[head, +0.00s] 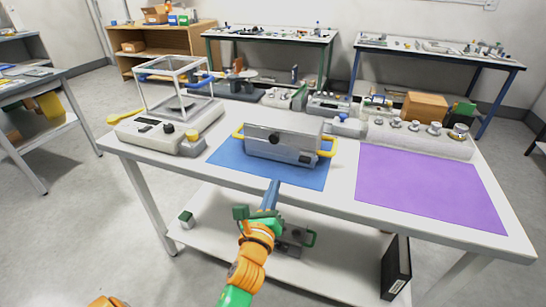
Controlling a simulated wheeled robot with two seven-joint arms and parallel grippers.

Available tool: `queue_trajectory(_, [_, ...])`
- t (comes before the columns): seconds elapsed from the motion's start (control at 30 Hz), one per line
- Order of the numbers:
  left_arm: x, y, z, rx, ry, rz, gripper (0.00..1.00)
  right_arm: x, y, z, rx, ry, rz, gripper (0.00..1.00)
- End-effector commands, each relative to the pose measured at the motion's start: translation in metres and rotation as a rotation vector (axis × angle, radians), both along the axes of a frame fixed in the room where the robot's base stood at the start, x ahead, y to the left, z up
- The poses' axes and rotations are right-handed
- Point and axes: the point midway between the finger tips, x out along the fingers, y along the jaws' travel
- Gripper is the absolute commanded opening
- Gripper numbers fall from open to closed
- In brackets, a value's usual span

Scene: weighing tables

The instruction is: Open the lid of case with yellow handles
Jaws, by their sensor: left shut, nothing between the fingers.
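The grey metal case (282,143) stands on the blue mat (232,160) near the middle of the table. A yellow handle (238,132) shows at its left end and another yellow handle (329,147) at its right end. Its lid looks shut, and a small dark latch-like part (306,158) is low on the right of the front face. My left gripper (273,184) is shut and empty. Its tip appears in front of the case, over the mat's front part, apart from the case. My right gripper is not in view.
A balance with a clear frame (160,127) stands left of the case. A purple mat (425,187) lies bare at the right. A grey block with several metal weights (420,139) stands behind it. Instruments and a brown box (424,107) line the back of the white table (340,190).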

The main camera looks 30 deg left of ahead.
Motion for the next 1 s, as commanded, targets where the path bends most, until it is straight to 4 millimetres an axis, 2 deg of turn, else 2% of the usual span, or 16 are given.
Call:
queue_trajectory(0.37, [0.078,0.029,0.002,-0.006,-0.002,0.0,0.0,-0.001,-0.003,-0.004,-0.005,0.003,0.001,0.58])
queue_trajectory(0.43, [0.079,0.035,0.019,-0.004,-0.001,0.0,0.0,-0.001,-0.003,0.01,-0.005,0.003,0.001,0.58])
queue_trajectory(0.6, [0.08,0.045,0.035,-0.005,0.0,-0.001,0.0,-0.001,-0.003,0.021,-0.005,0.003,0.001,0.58])
queue_trajectory(1.0, [0.08,0.047,0.037,-0.007,0.001,-0.003,0.0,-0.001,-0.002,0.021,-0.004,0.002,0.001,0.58])
